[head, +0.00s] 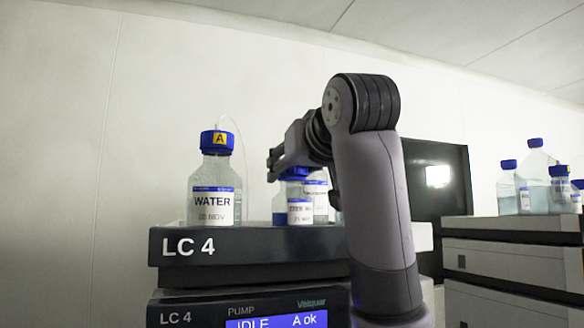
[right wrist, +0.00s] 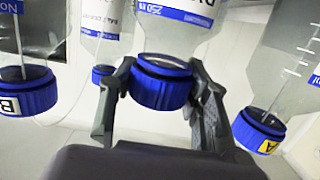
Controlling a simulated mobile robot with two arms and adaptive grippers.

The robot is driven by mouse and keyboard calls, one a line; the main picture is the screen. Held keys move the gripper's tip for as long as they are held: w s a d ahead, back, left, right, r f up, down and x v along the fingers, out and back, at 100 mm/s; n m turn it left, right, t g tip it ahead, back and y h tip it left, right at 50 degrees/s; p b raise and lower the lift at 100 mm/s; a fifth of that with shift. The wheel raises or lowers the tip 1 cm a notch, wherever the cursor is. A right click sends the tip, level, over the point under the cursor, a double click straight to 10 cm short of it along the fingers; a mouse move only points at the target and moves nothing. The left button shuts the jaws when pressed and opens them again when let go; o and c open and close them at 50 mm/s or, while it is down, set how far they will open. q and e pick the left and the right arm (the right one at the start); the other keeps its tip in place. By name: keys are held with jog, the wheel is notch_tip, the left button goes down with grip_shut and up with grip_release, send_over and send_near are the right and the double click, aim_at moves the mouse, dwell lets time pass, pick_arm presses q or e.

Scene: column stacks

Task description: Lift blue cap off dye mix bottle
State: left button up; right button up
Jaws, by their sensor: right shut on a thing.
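The dye mix bottle (head: 293,190) is a small clear bottle with blue liquid and a white label; it stands upright on the LC 4 unit. Its blue cap (head: 296,173) is at the top, partly hidden by my right gripper (head: 284,164). In the right wrist view, where the picture is upside down, the blue cap (right wrist: 162,88) sits between both fingers of my right gripper (right wrist: 160,72), which is shut on it. The bottle neck (right wrist: 170,52) meets the cap, with no clear gap showing. My left gripper is not in view.
A water bottle with blue cap A (head: 214,190) and a thin tube stands left on the LC 4 unit (head: 255,245). Another bottle (head: 318,192) is close behind. The right wrist view shows a cap marked B (right wrist: 30,92). Several bottles (head: 535,190) stand at right.

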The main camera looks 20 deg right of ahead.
jog(key=shift+r, duration=0.15)
jog(key=shift+w+r, duration=0.1)
jog(key=shift+r, duration=0.5)
notch_tip(320, 180, up, 8)
jog(key=shift+r, duration=0.25)
